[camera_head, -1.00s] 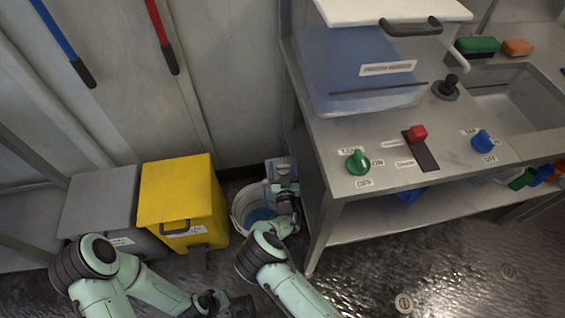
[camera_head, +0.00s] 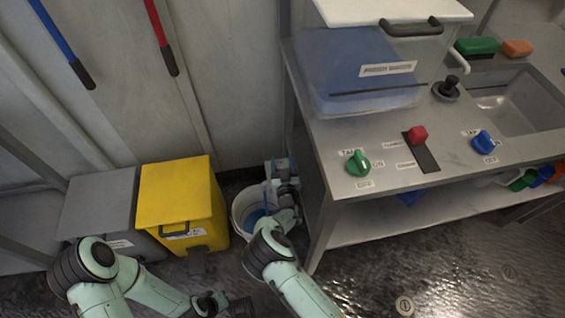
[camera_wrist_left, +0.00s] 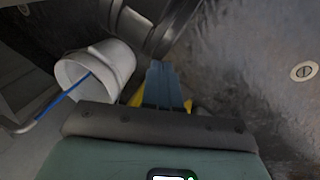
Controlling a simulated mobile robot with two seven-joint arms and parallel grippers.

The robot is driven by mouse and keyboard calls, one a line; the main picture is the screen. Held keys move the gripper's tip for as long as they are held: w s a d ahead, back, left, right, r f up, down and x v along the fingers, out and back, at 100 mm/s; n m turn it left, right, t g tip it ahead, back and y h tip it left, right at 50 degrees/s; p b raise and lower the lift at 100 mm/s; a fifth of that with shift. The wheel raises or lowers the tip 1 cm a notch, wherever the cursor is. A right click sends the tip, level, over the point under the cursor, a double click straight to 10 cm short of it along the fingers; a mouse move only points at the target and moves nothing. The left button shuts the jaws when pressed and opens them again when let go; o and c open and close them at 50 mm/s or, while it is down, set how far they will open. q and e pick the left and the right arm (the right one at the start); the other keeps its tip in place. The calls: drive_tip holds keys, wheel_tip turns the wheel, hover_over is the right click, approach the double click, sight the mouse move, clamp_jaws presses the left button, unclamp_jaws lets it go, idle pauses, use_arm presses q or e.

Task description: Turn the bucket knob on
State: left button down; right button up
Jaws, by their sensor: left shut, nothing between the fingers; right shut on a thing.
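A green knob (camera_head: 358,163) sits at the left front of the steel counter, with white labels around it. A blue knob (camera_head: 484,141) sits farther right, and a red switch (camera_head: 417,134) lies between them. A white bucket (camera_head: 241,214) with blue inside stands on the floor by the counter's left leg. It also shows in the left wrist view (camera_wrist_left: 112,63). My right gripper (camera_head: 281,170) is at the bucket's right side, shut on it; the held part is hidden. My left gripper (camera_head: 240,307) is low at the bottom edge. In its wrist view its fingers (camera_wrist_left: 163,85) are shut and empty.
A yellow bin (camera_head: 177,199) and a grey bin (camera_head: 98,205) stand left of the bucket. A clear tank (camera_head: 370,90) with a white lid stands on the counter (camera_head: 330,178), with a sink (camera_head: 520,105) at right. The floor in front of the counter is mostly clear.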

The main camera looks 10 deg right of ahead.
drive_tip(key=shift+n+y, duration=0.5)
drive_tip(key=shift+y, duration=0.3)
use_arm(q)
drive_tip(key=shift+s+d+r, duration=0.3)
drive_tip(key=shift+s+r, duration=0.1)
drive_tip(key=shift+s, duration=0.15)
use_arm(e)
drive_tip(key=shift+a, duration=0.1)
drive_tip(key=o, duration=1)
drive_tip(key=shift+c, duration=0.2)
use_arm(q)
drive_tip(key=s+d+r+g+h+p, duration=0.1)
drive_tip(key=s+d+r+p, duration=0.1)
drive_tip(key=s+r+p, duration=0.1)
drive_tip(key=shift+s+r+g+p, duration=0.3)
drive_tip(key=shift+s+r+g, duration=0.15)
drive_tip(key=shift+s, duration=0.45)
use_arm(e)
drive_tip(key=s, duration=1.3)
drive_tip(key=shift+s, duration=0.2)
use_arm(q)
drive_tip(key=shift+d, duration=0.1)
